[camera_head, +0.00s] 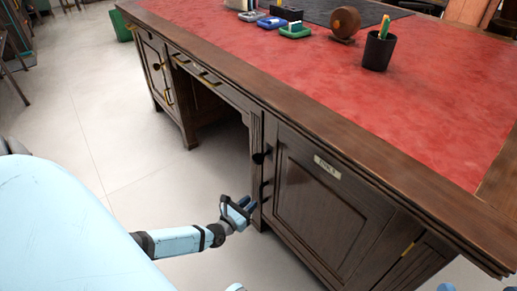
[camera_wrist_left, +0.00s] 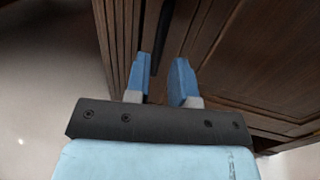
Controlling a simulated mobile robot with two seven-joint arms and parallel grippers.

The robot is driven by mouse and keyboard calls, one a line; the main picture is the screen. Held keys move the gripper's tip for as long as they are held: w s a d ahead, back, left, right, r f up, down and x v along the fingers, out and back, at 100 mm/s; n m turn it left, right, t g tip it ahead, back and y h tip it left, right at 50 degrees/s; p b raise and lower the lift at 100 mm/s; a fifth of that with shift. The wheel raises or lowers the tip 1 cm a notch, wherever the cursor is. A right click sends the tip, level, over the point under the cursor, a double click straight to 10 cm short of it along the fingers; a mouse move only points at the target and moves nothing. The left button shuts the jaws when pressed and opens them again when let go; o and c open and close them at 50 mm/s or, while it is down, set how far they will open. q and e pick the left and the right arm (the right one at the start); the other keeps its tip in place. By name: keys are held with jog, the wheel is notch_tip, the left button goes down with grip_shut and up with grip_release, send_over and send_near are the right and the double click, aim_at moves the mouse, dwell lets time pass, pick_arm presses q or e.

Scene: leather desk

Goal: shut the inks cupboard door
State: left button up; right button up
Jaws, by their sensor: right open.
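The inks cupboard door (camera_head: 318,205) is a dark wood panel at the front right of the desk, with a pale label near its top. It looks close to flush with the desk front; I cannot tell whether a small gap remains. It also shows in the left wrist view (camera_wrist_left: 240,55). Its dark bar handle (camera_head: 264,190) is on its left edge. My left gripper (camera_head: 240,207) is open beside this handle, which shows between and beyond the fingers in the left wrist view (camera_wrist_left: 162,38); contact is unclear. Only tips of my right gripper (camera_head: 478,288) show, apart, at the bottom right.
The desk (camera_head: 440,120) has a red leather top with a black pen cup (camera_head: 378,52), a brown round item (camera_head: 345,22) and small trays. A kneehole opens left of the cupboard. The pale floor (camera_head: 110,150) at left is clear. A green bin (camera_head: 120,27) stands farther back.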

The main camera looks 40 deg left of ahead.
pick_arm(q)
jog(key=s+p, duration=0.1)
jog(key=s, duration=0.6)
pick_arm(e)
jog(key=shift+s+a+f+m+g+h, duration=0.15)
jog(key=shift+s+a+f+m+g, duration=0.05)
jog(key=shift+s+m, duration=0.2)
jog(key=shift+s+a+f+m+g+h, duration=0.2)
jog(key=shift+s+m, duration=0.1)
jog(key=shift+m, duration=0.1)
